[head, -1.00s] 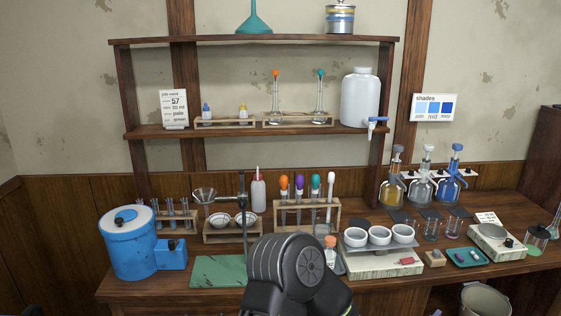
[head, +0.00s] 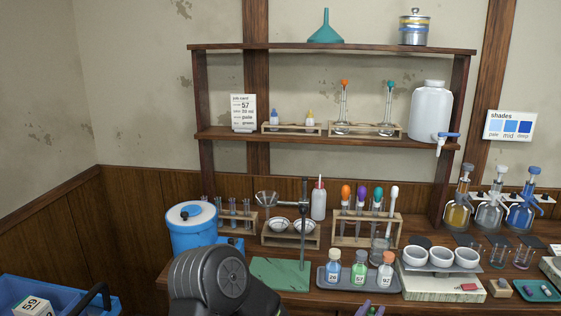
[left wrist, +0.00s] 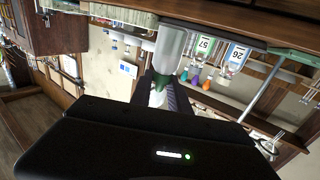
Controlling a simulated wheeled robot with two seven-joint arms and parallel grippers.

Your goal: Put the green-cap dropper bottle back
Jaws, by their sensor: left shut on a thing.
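The green-cap dropper bottle (left wrist: 171,48) is in the left wrist view, its green cap and pale tip between the fingers. My left gripper (left wrist: 160,90) is shut on it. My right gripper is not in view.
A job card (head: 243,112) stands left of the rack; a flask stand (head: 363,136) is at its right. Below, a clamp stand (head: 304,215), a wash bottle (head: 318,200) and a tray (head: 330,288) of numbered bottles crowd the counter. A blue crate (head: 60,290) is at the lower left.

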